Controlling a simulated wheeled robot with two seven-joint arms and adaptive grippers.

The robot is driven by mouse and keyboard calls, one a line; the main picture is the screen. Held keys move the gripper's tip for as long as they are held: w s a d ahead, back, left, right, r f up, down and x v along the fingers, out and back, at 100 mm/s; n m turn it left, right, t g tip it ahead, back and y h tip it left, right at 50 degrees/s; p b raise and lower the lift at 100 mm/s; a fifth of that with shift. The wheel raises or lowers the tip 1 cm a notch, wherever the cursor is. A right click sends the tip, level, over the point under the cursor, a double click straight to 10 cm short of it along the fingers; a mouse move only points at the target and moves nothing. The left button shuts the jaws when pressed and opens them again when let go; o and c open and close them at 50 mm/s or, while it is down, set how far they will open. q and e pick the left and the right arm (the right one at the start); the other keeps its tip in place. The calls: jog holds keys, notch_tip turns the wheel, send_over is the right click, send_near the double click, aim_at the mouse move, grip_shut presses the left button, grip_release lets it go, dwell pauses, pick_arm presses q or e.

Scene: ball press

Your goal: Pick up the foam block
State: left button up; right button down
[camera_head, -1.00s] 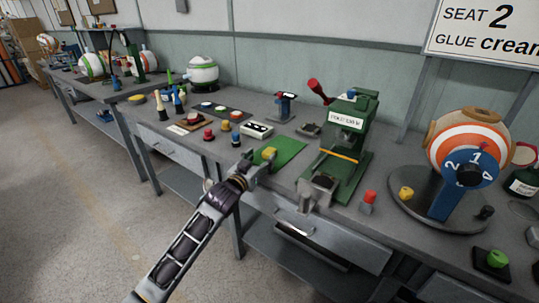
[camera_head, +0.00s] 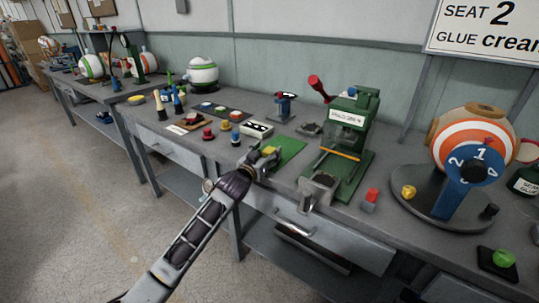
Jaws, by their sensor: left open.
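A small yellow block (camera_head: 269,150), which looks like the foam block, lies on the green mat (camera_head: 290,150) near the front edge of the bench. My left gripper (camera_head: 265,158) is open at the left part of the mat, right at the yellow block. Its fingers hide part of the block, and I cannot tell whether they touch it. My right gripper is not in view.
A green press (camera_head: 345,140) with a red lever stands right of the mat. A red button on a grey base (camera_head: 371,199) is in front of it. Small red, yellow and blue pegs (camera_head: 225,128) stand left of the mat. A round orange-and-white ball with a dial (camera_head: 470,150) is at the right.

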pick_arm(q)
jog(key=shift+c, duration=0.4)
jog(key=c, duration=0.8)
jog(key=shift+r, duration=0.15)
